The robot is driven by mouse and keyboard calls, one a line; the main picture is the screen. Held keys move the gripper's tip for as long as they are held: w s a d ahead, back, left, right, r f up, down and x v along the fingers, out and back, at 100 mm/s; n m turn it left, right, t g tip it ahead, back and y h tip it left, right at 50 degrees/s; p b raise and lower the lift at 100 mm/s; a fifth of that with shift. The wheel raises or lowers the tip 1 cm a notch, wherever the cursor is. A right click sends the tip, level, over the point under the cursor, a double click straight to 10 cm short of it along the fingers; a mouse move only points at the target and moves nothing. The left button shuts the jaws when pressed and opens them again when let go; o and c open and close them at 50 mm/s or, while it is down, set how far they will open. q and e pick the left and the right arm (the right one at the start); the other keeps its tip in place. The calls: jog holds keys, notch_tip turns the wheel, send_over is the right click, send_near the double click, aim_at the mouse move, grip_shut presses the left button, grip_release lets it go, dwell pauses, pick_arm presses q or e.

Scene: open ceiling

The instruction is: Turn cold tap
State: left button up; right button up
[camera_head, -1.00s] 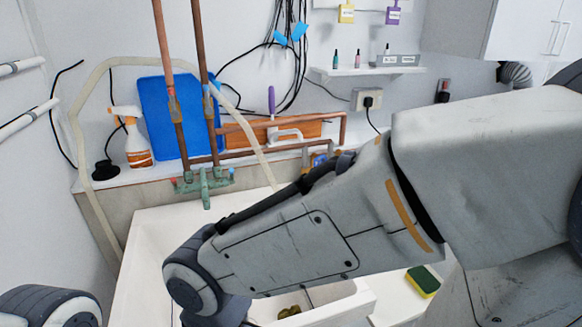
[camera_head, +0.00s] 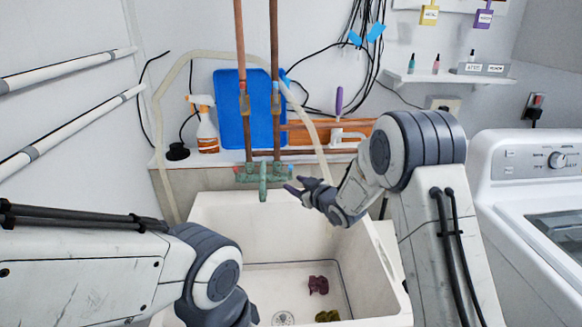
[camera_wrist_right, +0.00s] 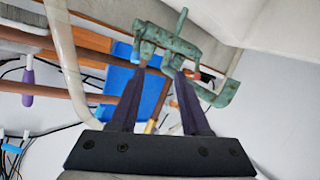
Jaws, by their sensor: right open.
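The old green tap fitting (camera_head: 262,178) is on the wall above the white sink (camera_head: 215,212), with its spout pointing down in the middle. A red mark shows at its left end and a blue mark at its right end, where the cold tap (camera_head: 287,171) is. My right gripper (camera_head: 297,184) is open and empty, just right of and slightly below the cold tap. In the right wrist view the green fitting (camera_wrist_right: 165,42) lies just beyond the two spread fingertips; I cannot tell whether they touch it. My left arm shows at lower left, but its gripper is not visible.
Copper pipes (camera_head: 240,60) rise from the fitting, and a pale hose (camera_head: 308,125) hangs close to my right gripper. A spray bottle (camera_head: 206,125) and blue board (camera_head: 232,135) stand behind. The sink holds dark red (camera_head: 318,285) and olive (camera_head: 327,316) items. A washing machine (camera_head: 530,200) is at right.

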aim_at(290, 172)
jog(key=shift+w+a+f+n+t+y+p, duration=0.2)
jog(key=shift+w+t+y+p, duration=0.2)
jog(key=shift+w, duration=1.5)
jog(key=shift+w+a+f+n+t+y+p, duration=0.15)
jog(key=shift+w+t+y+p, duration=0.3)
jog(key=shift+w, duration=1.45)
jog(key=shift+w+a+f+n+t+y+p, duration=0.15)
jog(key=shift+w+f+t+y+p, duration=0.25)
jog(key=shift+w, duration=1.5)
jog(key=shift+r, duration=0.2)
grip_shut()
